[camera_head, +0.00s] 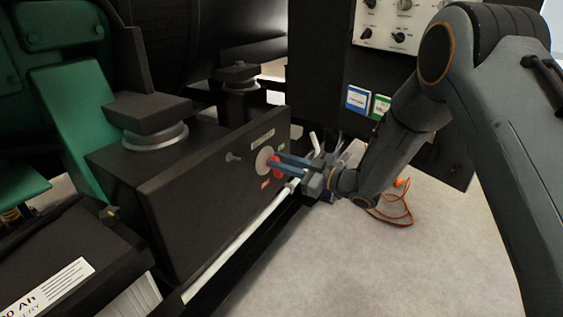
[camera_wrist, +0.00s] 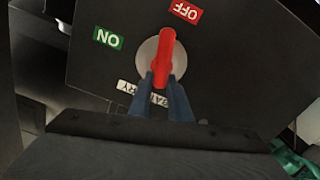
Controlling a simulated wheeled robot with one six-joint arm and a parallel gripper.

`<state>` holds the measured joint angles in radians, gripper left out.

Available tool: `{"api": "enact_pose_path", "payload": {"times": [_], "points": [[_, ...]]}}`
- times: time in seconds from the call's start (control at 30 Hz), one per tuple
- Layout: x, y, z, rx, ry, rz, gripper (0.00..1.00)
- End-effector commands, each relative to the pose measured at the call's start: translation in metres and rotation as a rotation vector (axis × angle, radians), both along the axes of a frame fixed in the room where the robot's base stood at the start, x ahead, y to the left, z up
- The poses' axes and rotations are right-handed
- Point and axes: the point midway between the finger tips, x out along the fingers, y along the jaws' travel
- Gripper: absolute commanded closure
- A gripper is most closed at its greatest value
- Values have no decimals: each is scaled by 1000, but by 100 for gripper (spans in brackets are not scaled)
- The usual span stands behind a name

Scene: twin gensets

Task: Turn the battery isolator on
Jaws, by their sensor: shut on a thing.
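The battery isolator is a red handle (camera_wrist: 166,48) on a round grey plate (camera_wrist: 145,50), set in a black panel (camera_head: 200,190). In the wrist view the handle stands nearly upright, its top end closer to the red OFF label (camera_wrist: 186,11) than to the green ON label (camera_wrist: 108,38). A white BATTERY label (camera_wrist: 140,93) lies partly behind my fingers. My gripper (camera_wrist: 161,84) has its two blue fingers shut on the lower part of the handle. In the head view my gripper (camera_head: 280,164) reaches the panel from the right and partly hides the handle.
A pale rail (camera_head: 240,240) runs along the panel's lower edge, just below my gripper. A battery (camera_head: 60,265) stands at the lower left. A control panel (camera_head: 395,22) is at the upper right. An orange cable (camera_head: 398,208) lies on the otherwise clear floor.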

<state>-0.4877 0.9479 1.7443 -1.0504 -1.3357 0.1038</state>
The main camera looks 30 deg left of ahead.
Motion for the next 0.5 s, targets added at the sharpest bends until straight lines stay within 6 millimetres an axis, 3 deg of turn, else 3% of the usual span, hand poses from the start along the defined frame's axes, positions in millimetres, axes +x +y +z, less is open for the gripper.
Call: {"api": "enact_pose_path", "payload": {"times": [0.5], "points": [[-8, 0, -6, -41, -488, -1, 100]]}}
